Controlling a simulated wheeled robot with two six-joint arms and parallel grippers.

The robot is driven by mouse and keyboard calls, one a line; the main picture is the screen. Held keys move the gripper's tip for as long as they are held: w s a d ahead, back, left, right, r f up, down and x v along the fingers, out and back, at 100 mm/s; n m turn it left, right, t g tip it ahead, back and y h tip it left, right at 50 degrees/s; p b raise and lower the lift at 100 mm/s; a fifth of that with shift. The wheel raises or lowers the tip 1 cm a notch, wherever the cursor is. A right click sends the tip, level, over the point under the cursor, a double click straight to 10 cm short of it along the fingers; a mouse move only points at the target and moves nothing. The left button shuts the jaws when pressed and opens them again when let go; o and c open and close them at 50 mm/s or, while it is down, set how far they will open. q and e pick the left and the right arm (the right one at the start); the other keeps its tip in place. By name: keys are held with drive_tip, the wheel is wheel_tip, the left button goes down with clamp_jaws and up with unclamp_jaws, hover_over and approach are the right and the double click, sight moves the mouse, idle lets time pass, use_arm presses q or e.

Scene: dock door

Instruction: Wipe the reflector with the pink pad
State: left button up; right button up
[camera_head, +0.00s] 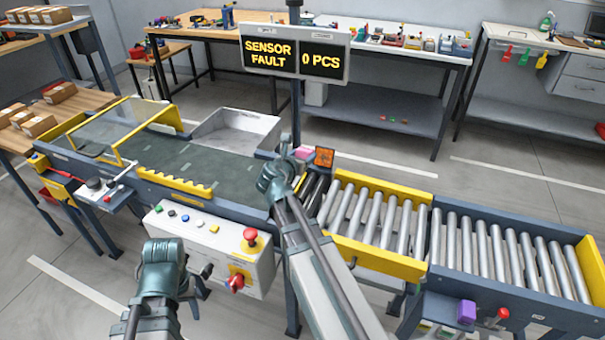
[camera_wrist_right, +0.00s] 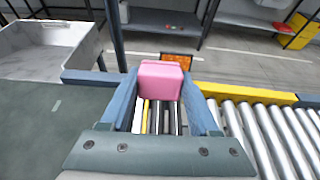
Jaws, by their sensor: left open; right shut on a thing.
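The reflector (camera_head: 323,157) is a small orange square in a dark frame, standing at the far edge of the conveyor line where the belt meets the rollers. In the right wrist view the reflector (camera_wrist_right: 177,59) shows just past the pink pad (camera_wrist_right: 160,80), which hides its lower part. My right gripper (camera_wrist_right: 160,100) is shut on the pad, between its two blue-grey fingers. In the head view the pad (camera_head: 304,153) is just left of the reflector; I cannot tell whether they touch. My left gripper (camera_head: 204,278) is open, low in front of the control box.
The control box (camera_head: 208,243) with a red emergency button stands on the near side. Roller conveyors (camera_head: 375,215) extend right, and the dark belt (camera_head: 190,165) left. A grey bin (camera_head: 238,130) lies behind the belt. A display (camera_head: 295,55) reads "SENSOR FAULT" and "0 PCS".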

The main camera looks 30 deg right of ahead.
sight(324, 158)
use_arm(q)
wheel_tip(324, 158, down, 4)
drive_tip(key=b, duration=0.2)
drive_tip(key=shift+b, duration=0.4)
use_arm(e)
wheel_tip(324, 158, down, 4)
drive_tip(key=shift+f, duration=0.1)
drive_tip(key=shift+w+d, duration=0.1)
drive_tip(key=shift+d, duration=0.05)
use_arm(q)
drive_tip(key=shift+f+b, duration=1)
use_arm(e)
drive_tip(key=shift+x, duration=2.85)
use_arm(q)
drive_tip(key=shift+f+b, duration=0.35)
use_arm(e)
drive_tip(key=shift+x, duration=1)
drive_tip(key=shift+d, duration=0.1)
drive_tip(key=shift+s+d, duration=0.45)
drive_tip(key=shift+s, duration=0.25)
drive_tip(key=shift+s+d, duration=0.45)
drive_tip(key=shift+s, duration=0.25)
drive_tip(key=shift+d, duration=0.1)
